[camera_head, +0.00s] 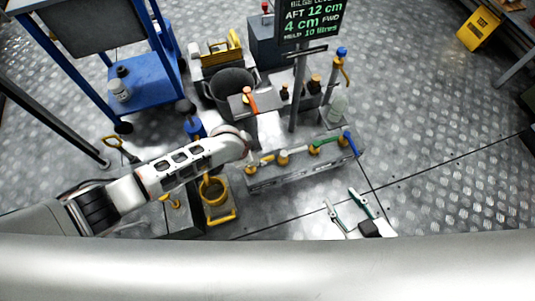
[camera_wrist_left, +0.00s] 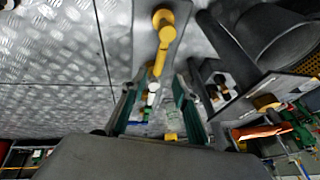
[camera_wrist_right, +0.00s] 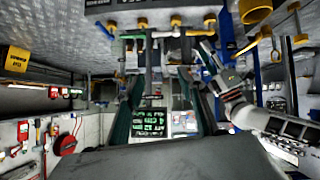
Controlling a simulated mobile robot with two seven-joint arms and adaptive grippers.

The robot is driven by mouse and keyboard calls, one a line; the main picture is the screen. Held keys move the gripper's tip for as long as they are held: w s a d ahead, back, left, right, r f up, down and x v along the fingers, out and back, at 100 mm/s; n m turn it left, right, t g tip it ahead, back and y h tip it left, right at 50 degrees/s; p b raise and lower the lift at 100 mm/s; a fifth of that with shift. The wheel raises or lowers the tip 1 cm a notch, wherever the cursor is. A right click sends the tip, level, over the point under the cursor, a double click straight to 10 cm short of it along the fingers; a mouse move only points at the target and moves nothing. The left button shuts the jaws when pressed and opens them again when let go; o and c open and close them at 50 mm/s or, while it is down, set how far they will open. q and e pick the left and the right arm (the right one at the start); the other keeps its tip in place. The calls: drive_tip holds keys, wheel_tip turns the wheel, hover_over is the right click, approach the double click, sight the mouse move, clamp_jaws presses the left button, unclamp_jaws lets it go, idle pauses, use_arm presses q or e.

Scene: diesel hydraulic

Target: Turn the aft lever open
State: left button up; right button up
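A grey manifold (camera_head: 300,168) stands on the floor with several yellow valves in a row and coloured levers. A blue lever (camera_head: 349,143) and a green lever (camera_head: 326,140) are at its right end. I cannot read which lever is the aft one. My left gripper (camera_head: 250,153) is over the manifold's left end, its fingers partly hidden. In the left wrist view it is open (camera_wrist_left: 157,86), with a yellow lever (camera_wrist_left: 161,55) between or just beyond its fingers; contact is unclear. My right gripper (camera_head: 348,207) is open and empty, in front of the manifold's right end.
A sign (camera_head: 310,20) reading AFT 12 cm, 4 cm FWD stands behind the manifold. A dark bucket (camera_head: 232,90) and a blue cart (camera_head: 145,85) are at the back left. A yellow container (camera_head: 217,196) stands left of the manifold.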

sight(267, 159)
use_arm(q)
drive_tip(key=b+x, duration=0.1)
drive_tip(key=x, duration=0.1)
drive_tip(key=b+x, duration=0.1)
drive_tip(key=x, duration=0.1)
drive_tip(key=b+x, duration=0.1)
drive_tip(key=x, duration=0.2)
drive_tip(key=shift+s+f, duration=0.1)
drive_tip(key=shift+s, duration=0.15)
drive_tip(key=shift+w, duration=0.1)
drive_tip(key=shift+w+d, duration=0.1)
clamp_jaws()
use_arm(e)
drive_tip(key=shift+w+a+r+y, duration=0.2)
drive_tip(key=shift+a, duration=0.45)
drive_tip(key=shift+w+a+r+y, duration=0.15)
drive_tip(key=shift+a+y, duration=0.05)
drive_tip(key=shift+a, duration=0.4)
